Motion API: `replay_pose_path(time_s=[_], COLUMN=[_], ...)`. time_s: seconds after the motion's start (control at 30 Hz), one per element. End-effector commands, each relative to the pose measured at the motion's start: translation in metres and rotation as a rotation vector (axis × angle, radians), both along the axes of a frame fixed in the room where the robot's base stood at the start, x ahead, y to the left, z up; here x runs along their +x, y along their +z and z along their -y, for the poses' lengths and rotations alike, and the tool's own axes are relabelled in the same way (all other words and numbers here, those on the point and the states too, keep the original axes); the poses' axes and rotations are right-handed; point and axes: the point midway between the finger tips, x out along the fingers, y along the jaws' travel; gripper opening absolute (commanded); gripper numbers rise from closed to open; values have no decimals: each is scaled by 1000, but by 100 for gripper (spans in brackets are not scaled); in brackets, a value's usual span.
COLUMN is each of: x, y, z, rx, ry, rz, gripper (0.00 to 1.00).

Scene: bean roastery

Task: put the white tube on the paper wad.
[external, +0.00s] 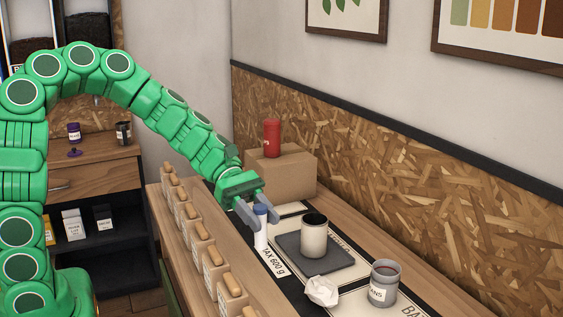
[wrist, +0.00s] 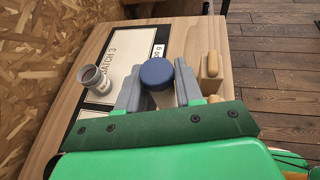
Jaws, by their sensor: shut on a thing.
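The white tube (external: 261,236) with a blue cap is upright between the fingers of my gripper (external: 262,222), which is shut on it near the cap. I cannot tell whether its bottom touches the table. In the wrist view the blue cap (wrist: 157,73) sits between the grey fingers of my gripper (wrist: 159,92). The paper wad (external: 322,291) is a crumpled white lump on the table, to the right of and nearer the camera than the tube in the external view. I cannot make out the wad in the wrist view.
A beige cup (external: 314,238) stands on a dark slate (external: 290,244) beside the tube. A grey can (external: 384,284) stands right of the wad. A row of wooden-topped containers (external: 204,256) lines the left edge. A red bottle (external: 272,138) stands on a cardboard box (external: 283,176) behind.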

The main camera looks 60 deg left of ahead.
Motion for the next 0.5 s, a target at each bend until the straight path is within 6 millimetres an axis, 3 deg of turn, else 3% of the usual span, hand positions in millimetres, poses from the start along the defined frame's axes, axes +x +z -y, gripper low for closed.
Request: replay_pose_path(time_s=[0.17,0.5], x=[12,56], y=[-5,-26], z=[4,17], rx=[0,-1], ry=[3,2], rz=[-2,-2], gripper=[7,7])
